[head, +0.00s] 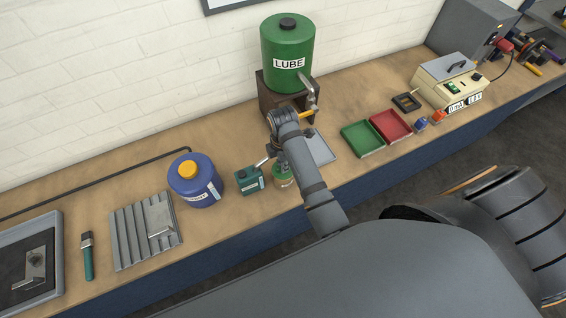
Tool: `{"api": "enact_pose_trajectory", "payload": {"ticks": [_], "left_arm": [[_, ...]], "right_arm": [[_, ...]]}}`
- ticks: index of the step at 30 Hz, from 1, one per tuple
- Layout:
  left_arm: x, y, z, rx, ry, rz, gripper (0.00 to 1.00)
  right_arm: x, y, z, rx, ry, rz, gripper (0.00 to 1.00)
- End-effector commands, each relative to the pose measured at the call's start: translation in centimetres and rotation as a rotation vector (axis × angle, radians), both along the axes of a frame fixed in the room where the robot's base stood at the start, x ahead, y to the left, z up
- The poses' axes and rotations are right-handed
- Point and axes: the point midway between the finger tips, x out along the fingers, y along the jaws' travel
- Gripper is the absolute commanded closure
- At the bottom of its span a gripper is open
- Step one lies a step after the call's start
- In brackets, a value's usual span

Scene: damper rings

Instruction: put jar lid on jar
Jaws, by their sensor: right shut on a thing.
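A small jar (284,182) with a green and pale label stands on the bench, just right of a teal can. My right gripper (277,158) is directly above the jar, pointing down. It is shut on what looks like the green jar lid (281,169), at the jar's mouth. The fingers and wrist partly cover the lid, so I cannot tell whether it rests on the rim or sits slightly above it. My left gripper is not in view.
A green LUBE tank (287,50) on a dark stand is behind. A grey tray (321,150), green bin (361,140) and red bin (391,127) lie right.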

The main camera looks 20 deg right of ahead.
Motion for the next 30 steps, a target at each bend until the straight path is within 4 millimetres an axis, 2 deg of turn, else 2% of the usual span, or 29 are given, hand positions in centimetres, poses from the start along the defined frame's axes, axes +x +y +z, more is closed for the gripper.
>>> {"api": "enact_pose_trajectory", "payload": {"ticks": [19, 20, 25, 30], "left_arm": [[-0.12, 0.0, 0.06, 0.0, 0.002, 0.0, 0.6], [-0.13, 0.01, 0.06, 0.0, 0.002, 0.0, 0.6], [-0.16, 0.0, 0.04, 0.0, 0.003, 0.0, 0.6], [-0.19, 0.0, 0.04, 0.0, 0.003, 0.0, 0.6]], "right_arm": [[-0.01, 0.0, -0.98, 0.0, 0.0, 0.0, 1.0], [-0.01, 0.0, -0.98, 0.0, 0.0, 0.0, 0.85], [0.0, 0.0, -0.97, 0.0, 0.0, 0.0, 0.62], [0.0, -0.01, -0.97, 0.0, 0.0, 0.0, 0.61]]}}
